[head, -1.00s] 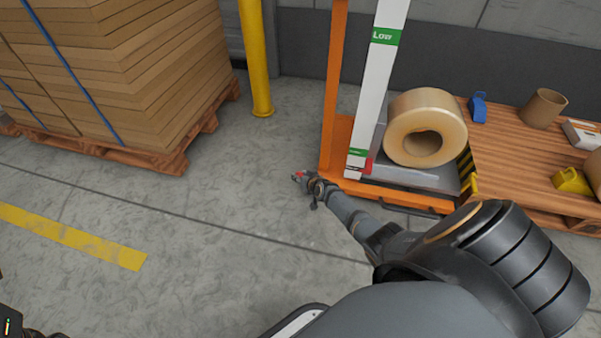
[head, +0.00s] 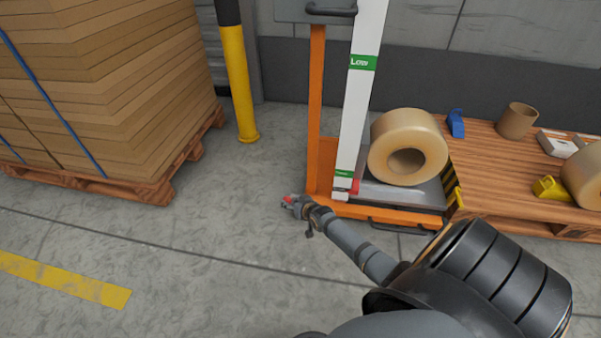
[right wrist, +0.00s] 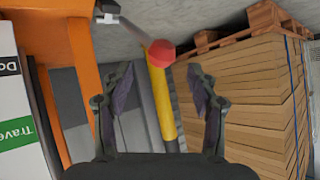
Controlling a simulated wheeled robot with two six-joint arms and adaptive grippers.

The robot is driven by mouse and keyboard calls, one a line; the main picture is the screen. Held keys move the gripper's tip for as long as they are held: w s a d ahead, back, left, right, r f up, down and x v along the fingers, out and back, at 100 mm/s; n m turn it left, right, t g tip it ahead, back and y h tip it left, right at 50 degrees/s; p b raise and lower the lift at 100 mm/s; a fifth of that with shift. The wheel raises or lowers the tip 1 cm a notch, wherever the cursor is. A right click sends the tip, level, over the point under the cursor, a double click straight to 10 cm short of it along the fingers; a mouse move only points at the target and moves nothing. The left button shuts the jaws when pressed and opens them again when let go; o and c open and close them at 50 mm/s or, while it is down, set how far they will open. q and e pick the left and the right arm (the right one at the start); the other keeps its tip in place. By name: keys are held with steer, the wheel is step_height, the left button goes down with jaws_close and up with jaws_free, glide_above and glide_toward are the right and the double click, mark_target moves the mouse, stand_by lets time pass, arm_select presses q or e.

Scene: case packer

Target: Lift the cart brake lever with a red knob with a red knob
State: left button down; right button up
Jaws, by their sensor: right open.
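The red knob (right wrist: 161,52) of the brake lever shows in the right wrist view, above and between my fingertips, on a thin grey rod (right wrist: 132,32) that comes from a metal bracket at the orange cart. My right gripper (right wrist: 160,72) is open and empty, with one finger on each side of the view. I cannot tell whether the fingertips reach past the knob. In the head view the knob (head: 288,199) is a small red spot at the tip of my right gripper (head: 295,205), left of the cart's base (head: 385,213). The gripper hides the rod there. My left gripper is out of view.
The cart's orange mast (head: 315,110) and a white scale strip (head: 358,100) stand right of the gripper. A large tape roll (head: 430,140) rests on the cart. A yellow post (head: 238,90) and stacked cardboard (head: 110,80) are behind left. Grey floor (head: 200,240) is free in front.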

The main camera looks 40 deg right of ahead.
steer(key=d+v, duration=0.1)
steer(key=v, duration=0.6)
steer(key=shift+s+a+r, duration=0.15)
steer(key=shift+s+a, duration=0.1)
steer(key=shift+a, duration=0.25)
